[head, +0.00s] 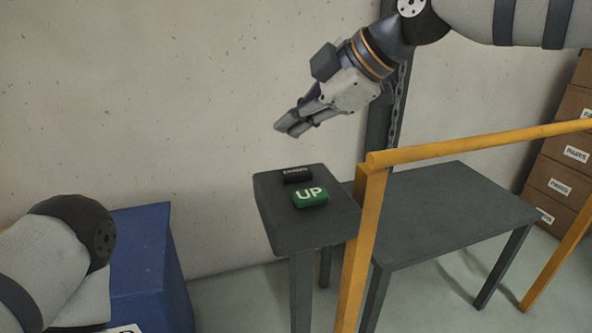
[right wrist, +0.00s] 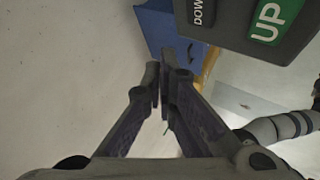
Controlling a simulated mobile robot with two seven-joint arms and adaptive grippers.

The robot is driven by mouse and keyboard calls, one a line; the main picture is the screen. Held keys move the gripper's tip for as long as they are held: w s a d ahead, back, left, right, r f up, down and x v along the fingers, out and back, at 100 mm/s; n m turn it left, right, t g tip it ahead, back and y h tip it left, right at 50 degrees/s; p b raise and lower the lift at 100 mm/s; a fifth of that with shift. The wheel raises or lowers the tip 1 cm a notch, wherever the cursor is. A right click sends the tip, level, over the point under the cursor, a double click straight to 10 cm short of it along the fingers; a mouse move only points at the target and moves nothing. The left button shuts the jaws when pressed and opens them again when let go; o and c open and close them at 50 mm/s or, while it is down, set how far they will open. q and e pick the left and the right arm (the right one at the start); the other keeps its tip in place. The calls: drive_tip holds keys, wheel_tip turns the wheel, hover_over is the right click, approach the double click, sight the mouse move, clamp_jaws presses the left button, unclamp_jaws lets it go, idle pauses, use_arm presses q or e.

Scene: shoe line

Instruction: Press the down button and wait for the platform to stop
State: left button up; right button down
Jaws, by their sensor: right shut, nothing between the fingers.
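The black down button (head: 297,174) sits on top of a dark grey control stand (head: 275,217), behind the green UP button (head: 310,197). In the right wrist view the down button (right wrist: 201,12) and the green UP button (right wrist: 274,20) show at the top, partly cut off by the frame edge. My right gripper (head: 287,129) is shut and empty. It hangs above the back of the stand, pointing down and left, apart from the buttons. Its fingers show close together in the right wrist view (right wrist: 164,88). My left gripper is out of view; only part of my left arm shows.
A dark grey platform (head: 455,208) on legs stands right of the control stand. A yellow railing (head: 470,142) runs in front of it. A blue bin (head: 150,265) is at lower left. Cardboard boxes (head: 563,150) labelled PARTS are stacked at right. A plain wall is behind.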

sight(295, 173)
wheel_tip(295, 173, down, 4)
drive_tip(key=shift+r, duration=0.15)
drive_tip(key=shift+f, duration=0.6)
idle(1.0)
drive_tip(key=shift+f, duration=0.35)
